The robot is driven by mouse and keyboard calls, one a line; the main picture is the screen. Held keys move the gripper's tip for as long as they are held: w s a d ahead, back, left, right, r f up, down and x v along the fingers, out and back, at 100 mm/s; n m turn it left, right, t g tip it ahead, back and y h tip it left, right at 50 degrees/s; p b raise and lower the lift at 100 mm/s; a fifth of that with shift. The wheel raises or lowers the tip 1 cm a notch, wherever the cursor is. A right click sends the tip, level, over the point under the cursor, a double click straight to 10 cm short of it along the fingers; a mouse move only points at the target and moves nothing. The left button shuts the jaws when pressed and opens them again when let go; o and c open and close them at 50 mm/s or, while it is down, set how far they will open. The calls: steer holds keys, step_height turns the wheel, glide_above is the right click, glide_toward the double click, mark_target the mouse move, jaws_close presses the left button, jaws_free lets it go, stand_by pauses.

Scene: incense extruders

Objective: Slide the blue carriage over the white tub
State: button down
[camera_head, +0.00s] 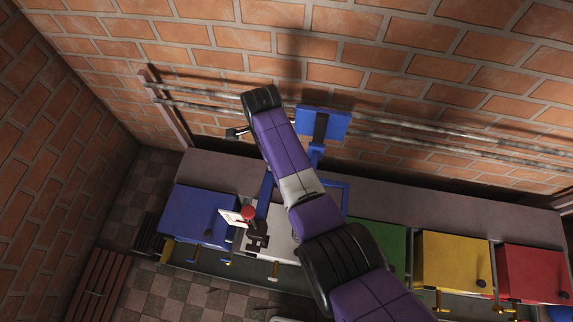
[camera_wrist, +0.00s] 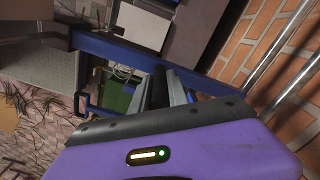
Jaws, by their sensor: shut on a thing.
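The blue carriage (camera_head: 325,122) hangs on the wall rails. Its blue frame reaches out over the row of tubs and is partly hidden behind my arm in the head view. The frame also shows in the wrist view (camera_wrist: 120,48). The white tub (camera_head: 281,243) stands between the blue and green tubs. In the head view the frame lies across its right part, and my arm hides some of both. My gripper (camera_wrist: 165,90) is shut on a part of the carriage in the wrist view; the exact contact is hard to see. The head view hides my fingers.
A blue tub (camera_head: 196,212) stands left of the white one. Green (camera_head: 380,245), yellow (camera_head: 453,262) and red (camera_head: 533,274) tubs stand to the right. Metal rails (camera_head: 440,147) run along the brick wall. A red knob (camera_head: 248,212) shows by the white tub.

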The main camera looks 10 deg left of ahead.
steer(key=a+b, duration=0.4)
steer(key=a, duration=0.4)
steer(key=shift+a+b, duration=0.15)
steer(key=shift+b, duration=0.2)
steer(key=c, duration=1.3)
jaws_free()
step_height(320, 180, up, 8)
steer(key=shift+p, duration=0.4)
steer(key=shift+f, duration=0.1)
